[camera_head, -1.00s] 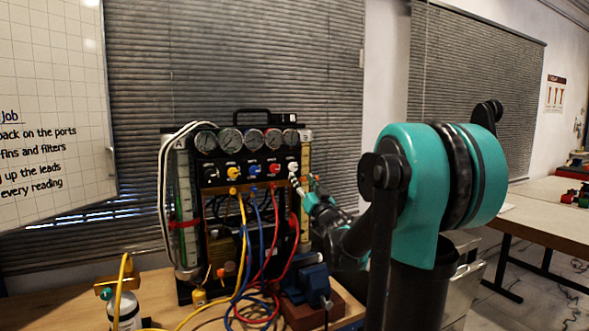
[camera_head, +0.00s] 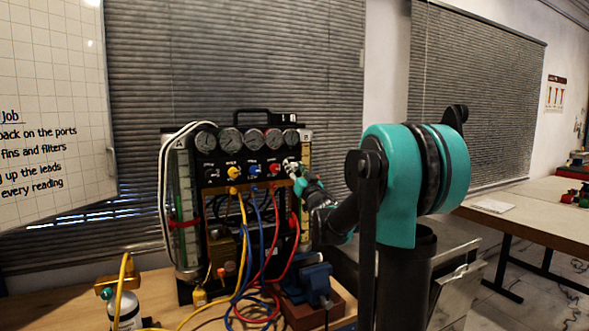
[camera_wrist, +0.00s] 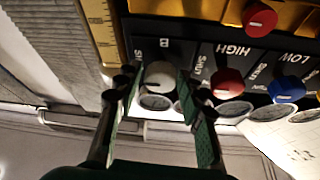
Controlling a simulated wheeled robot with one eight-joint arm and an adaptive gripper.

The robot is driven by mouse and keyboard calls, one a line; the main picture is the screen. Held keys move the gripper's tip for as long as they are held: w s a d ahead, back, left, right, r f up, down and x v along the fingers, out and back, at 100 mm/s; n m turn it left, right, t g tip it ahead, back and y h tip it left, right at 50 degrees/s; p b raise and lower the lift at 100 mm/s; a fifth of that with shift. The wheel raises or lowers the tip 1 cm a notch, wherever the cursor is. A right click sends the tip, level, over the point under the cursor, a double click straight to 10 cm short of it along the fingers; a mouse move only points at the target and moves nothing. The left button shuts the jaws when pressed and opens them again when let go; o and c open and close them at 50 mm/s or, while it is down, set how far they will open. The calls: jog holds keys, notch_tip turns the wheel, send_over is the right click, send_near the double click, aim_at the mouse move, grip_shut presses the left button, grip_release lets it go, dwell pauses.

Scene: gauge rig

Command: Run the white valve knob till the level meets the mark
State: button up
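The white valve knob (camera_wrist: 160,76) sits on the black panel by the letter B in the wrist view. My gripper (camera_wrist: 158,88) has one finger on each side of it; the fingers look open, with the knob between their tips. Contact is hard to tell. In the head view my gripper (camera_head: 297,172) is at the panel's upper right and mostly covers the knob. The yellow scale of column B (camera_wrist: 101,32) stands left of the knob in the wrist view; it also shows narrowly in the head view (camera_head: 306,150). I cannot make out its level or mark.
Red (camera_wrist: 228,84) and blue (camera_wrist: 286,89) knobs lie to the right of the white knob. Round gauges (camera_head: 230,141) line the rig's top. Column A (camera_head: 186,195) stands at the left. Yellow, blue and red leads (camera_head: 262,235) hang in front. A blue vise (camera_head: 310,283) stands below.

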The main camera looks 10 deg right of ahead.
grip_shut()
jog(key=shift+n, duration=0.3)
jog(key=n+y, duration=0.2)
jog(key=n, duration=0.1)
jog(key=n+g+y, duration=0.1)
jog(key=n, duration=0.2)
jog(key=shift+n+y, duration=0.3)
jog(key=shift+y, duration=0.1)
jog(key=n+g+y, duration=0.1)
jog(key=n, duration=0.2)
jog(key=n+g+y, duration=0.1)
jog(key=n, duration=0.2)
jog(key=n+g, duration=0.1)
jog(key=n, duration=0.2)
jog(key=n+g+y, duration=0.1)
jog(key=n, duration=0.1)
jog(key=shift+n+g, duration=1.2)
jog(key=shift+n, duration=1.3)
jog(key=shift+f, duration=0.1)
jog(key=shift+a, duration=0.1)
